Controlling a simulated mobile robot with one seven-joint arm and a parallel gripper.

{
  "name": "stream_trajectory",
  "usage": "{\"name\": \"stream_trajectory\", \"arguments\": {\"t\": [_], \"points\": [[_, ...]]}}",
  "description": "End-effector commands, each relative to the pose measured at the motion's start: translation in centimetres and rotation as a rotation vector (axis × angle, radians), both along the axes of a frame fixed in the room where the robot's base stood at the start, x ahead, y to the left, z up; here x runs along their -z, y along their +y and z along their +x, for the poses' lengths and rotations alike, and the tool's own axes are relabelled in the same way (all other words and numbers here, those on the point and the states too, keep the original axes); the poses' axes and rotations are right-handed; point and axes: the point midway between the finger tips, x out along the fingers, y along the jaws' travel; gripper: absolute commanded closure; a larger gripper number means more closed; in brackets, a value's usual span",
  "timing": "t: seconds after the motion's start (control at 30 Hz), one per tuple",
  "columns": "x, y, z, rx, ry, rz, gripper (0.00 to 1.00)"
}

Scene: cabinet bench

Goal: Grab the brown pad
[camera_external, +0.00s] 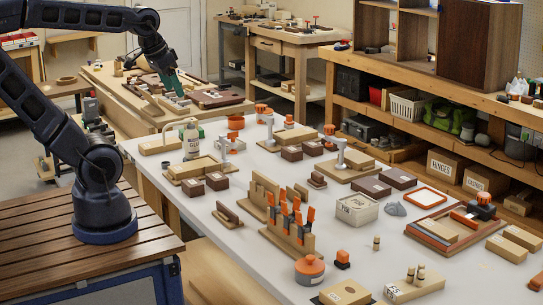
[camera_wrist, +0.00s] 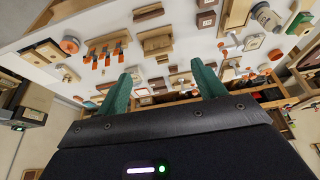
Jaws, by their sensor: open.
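Several dark brown pads lie on the white table (camera_external: 290,225); I cannot tell which one is meant. A pair of flat ones (camera_external: 370,187) (camera_external: 398,178) lies right of centre. Smaller brown blocks (camera_external: 192,187) (camera_external: 217,181) sit near the left edge, and others (camera_external: 292,153) lie farther back. In the wrist view, brown blocks (camera_wrist: 206,20) show near the top. My gripper (camera_external: 172,88) has green fingers and is up beyond the table's far left side, away from these pads. In the wrist view my gripper (camera_wrist: 162,82) is open, with nothing between its fingers.
A rack of orange-handled tools (camera_external: 290,232) stands mid-table. A white bottle (camera_external: 191,138) and orange-topped clamps (camera_external: 340,150) stand upright. Shelves (camera_external: 440,85) line the right. Bare table shows at front left.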

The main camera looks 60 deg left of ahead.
Motion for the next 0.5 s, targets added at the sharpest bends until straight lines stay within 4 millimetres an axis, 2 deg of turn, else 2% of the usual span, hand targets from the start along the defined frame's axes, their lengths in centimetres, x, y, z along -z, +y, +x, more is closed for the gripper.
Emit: {"name": "stream_trajectory", "arguments": {"t": [0.17, 0.5], "points": [[-0.8, -0.1, 3.2, 0.087, 0.033, 0.026, 0.31], [-1.5, -0.5, 11.6, 0.333, 0.1, 0.076, 0.31]]}}
